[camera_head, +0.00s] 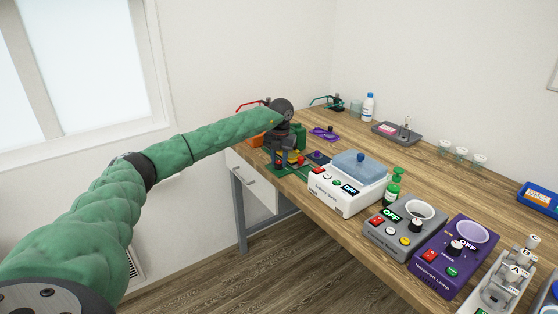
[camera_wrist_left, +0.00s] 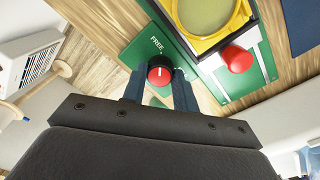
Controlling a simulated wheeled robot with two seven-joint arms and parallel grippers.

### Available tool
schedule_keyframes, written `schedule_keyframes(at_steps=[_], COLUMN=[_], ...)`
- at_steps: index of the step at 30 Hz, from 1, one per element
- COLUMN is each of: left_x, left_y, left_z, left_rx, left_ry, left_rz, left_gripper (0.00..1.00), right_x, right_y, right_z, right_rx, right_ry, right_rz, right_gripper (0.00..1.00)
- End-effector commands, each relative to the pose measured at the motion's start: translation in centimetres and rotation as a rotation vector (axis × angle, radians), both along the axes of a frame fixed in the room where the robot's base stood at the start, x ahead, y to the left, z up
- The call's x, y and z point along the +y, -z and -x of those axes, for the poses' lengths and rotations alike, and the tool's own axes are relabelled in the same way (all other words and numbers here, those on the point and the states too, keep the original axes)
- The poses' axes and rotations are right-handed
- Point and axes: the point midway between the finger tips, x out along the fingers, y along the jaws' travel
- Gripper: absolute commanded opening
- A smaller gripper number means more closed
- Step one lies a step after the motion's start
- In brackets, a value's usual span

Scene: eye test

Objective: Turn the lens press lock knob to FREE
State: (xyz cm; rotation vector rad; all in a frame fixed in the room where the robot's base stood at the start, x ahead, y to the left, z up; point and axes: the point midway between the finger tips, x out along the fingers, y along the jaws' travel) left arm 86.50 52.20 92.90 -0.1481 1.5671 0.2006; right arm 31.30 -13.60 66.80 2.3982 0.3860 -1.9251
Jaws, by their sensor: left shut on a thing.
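The lens press has a green base (camera_wrist_left: 146,50) with a lock knob (camera_wrist_left: 160,72), red on a black skirt with a white pointer line. The word FREE is printed on the base beyond the knob. The pointer runs roughly up the picture; I cannot tell if it lines up exactly with FREE. My left gripper (camera_wrist_left: 160,88) is shut on the knob, one finger on each side. A yellow ring (camera_wrist_left: 246,12) and a larger red knob (camera_wrist_left: 237,60) sit on the press. In the head view my left gripper (camera_head: 284,156) is at the press, hiding most of it.
A white device (camera_head: 345,200) with a blue lid stands right of the press, then a grey device (camera_head: 385,237) and a purple lamp (camera_head: 455,255). A grey tray (camera_head: 397,134) and white bottle (camera_head: 368,107) stand behind. Bare wood (camera_head: 350,130) lies between.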

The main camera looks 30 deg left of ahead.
Motion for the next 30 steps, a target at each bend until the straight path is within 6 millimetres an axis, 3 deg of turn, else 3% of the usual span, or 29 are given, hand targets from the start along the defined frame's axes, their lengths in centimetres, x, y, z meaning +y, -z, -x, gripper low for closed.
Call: schedule_keyframes(at_steps=[6, 7, 8, 20, 30], left_x=[0.0, 0.0, 0.0, 0.0, -0.2], left_y=[-0.1, -0.1, -0.1, -0.6, -5.5], left_z=[0.0, 0.0, 0.0, -0.1, -0.2], left_rx=[-0.002, -0.001, -0.001, -0.002, -0.002], left_ry=[-0.001, -0.001, 0.000, 0.001, 0.001], left_rz=[0.000, 0.000, 0.000, 0.000, 0.001], left_gripper=[0.06, 0.33, 0.38, 0.38, 0.38], right_x=[0.0, 0.0, 0.0, 0.4, 1.9], right_y=[-0.1, -0.1, -0.1, 0.0, 1.8], right_z=[-0.1, -0.1, -0.1, -0.2, -0.8], right_rx=[-0.002, -0.002, -0.002, -0.005, -0.046], right_ry=[-0.001, -0.001, 0.000, 0.005, -0.014], right_rz=[0.000, 0.000, 0.000, -0.011, -0.041], right_gripper=[0.44, 0.44, 0.44, 0.44, 0.44])
